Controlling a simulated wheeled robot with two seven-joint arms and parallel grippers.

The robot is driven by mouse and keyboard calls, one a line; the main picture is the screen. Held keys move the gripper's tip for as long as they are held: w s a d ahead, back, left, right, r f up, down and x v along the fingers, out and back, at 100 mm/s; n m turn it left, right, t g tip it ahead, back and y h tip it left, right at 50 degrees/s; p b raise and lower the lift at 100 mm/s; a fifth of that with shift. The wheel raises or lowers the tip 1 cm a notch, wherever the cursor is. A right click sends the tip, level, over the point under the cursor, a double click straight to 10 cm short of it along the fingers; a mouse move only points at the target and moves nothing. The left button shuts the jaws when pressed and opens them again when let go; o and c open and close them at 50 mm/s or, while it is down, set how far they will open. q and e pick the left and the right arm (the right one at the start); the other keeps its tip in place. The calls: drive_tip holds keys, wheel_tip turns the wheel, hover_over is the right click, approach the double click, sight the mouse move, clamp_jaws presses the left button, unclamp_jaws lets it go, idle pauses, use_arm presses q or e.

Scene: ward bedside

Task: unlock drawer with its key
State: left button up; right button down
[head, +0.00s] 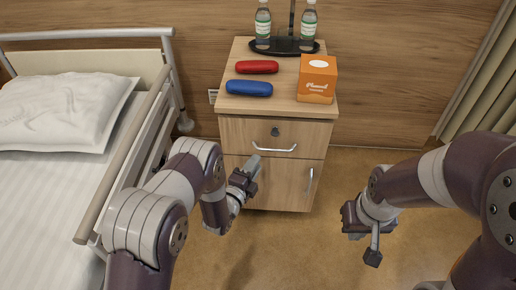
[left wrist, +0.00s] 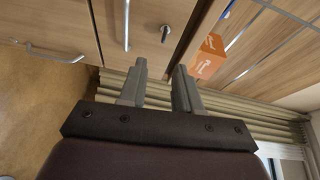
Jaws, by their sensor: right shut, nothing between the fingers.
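The bedside cabinet's wooden drawer (head: 240,136) is closed, with a silver bar handle (head: 274,149). Above the handle is a small dark lock (head: 275,131), which shows in the left wrist view as a short grey piece (left wrist: 165,33) standing out from the drawer front. I cannot tell whether this piece is the key. No loose key shows. My left gripper (head: 255,163) is in front of the cabinet, lower than the lock. In the left wrist view its fingers (left wrist: 160,70) are apart with nothing between them. My right gripper (head: 373,258) is shut and empty, away to the right.
A red case (head: 257,67), a blue case (head: 249,88), an orange box (head: 317,80) and two bottles on a dark stand (head: 284,47) are on the cabinet top. A bed (head: 50,180) with a rail is at left. A door with a handle (head: 310,180) is below the drawer.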

use_arm(q)
drive_tip(key=shift+m, duration=0.4)
drive_tip(key=b+x, duration=0.1)
drive_tip(key=x, duration=0.3)
drive_tip(key=b+x, duration=0.1)
drive_tip(key=x, duration=0.3)
drive_tip(key=b+x, duration=0.1)
drive_tip(key=x, duration=0.4)
drive_tip(key=shift+r, duration=0.35)
drive_tip(key=shift+c, duration=0.3)
clamp_jaws()
